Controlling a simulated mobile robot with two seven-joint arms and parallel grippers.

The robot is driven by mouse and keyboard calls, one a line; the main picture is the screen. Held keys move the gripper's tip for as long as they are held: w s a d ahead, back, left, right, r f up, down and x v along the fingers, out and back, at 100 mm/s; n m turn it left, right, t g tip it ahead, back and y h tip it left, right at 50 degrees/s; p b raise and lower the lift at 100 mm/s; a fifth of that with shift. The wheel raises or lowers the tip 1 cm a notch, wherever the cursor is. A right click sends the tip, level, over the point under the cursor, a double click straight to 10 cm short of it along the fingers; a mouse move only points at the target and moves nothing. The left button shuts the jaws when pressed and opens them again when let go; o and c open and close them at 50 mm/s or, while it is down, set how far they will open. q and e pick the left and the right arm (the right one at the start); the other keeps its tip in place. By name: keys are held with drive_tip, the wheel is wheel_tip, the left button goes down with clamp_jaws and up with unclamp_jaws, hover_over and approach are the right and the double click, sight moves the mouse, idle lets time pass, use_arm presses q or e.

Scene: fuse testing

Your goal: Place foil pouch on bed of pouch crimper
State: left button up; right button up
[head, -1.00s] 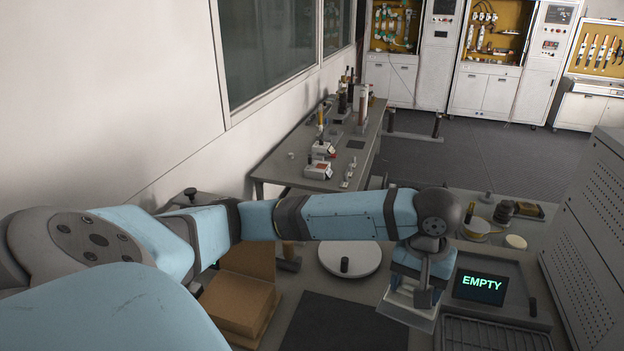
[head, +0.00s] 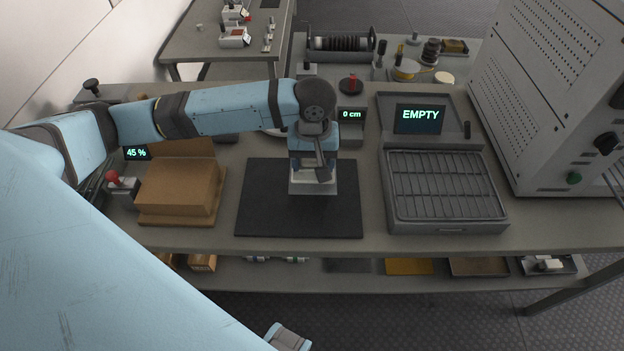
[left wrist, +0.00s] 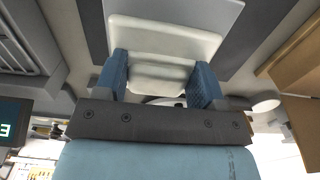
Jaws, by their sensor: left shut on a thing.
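My left gripper (head: 313,170) is shut on a pale, flat, squarish thing (head: 313,187), which looks like the foil pouch. It is held above the black mat (head: 262,215) in the middle of the bench. In the left wrist view the two blue finger pads of my left gripper (left wrist: 162,82) grip the white end of the pouch (left wrist: 165,40), and a grey flat part runs out of the top edge. I cannot tell for sure which device is the pouch crimper. A grey unit with a slatted tray (head: 447,226) and a screen reading EMPTY (head: 420,119) stands right of the mat.
A brown box (head: 178,195) stands left of the mat, near a 45 % display (head: 137,153) and a red knob. A 0 cm display (head: 351,114) is behind the gripper. A tall grey cabinet (head: 550,110) bounds the right side. The mat's front is clear.

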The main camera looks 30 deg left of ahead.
sight(313, 182)
use_arm(q)
wheel_tip(313, 182, down, 7)
drive_tip(key=shift+f+b, duration=0.15)
drive_tip(key=shift+b, duration=0.15)
drive_tip(key=o, duration=1.1)
drive_tip(key=shift+f, duration=0.1)
drive_tip(key=shift+c, duration=0.2)
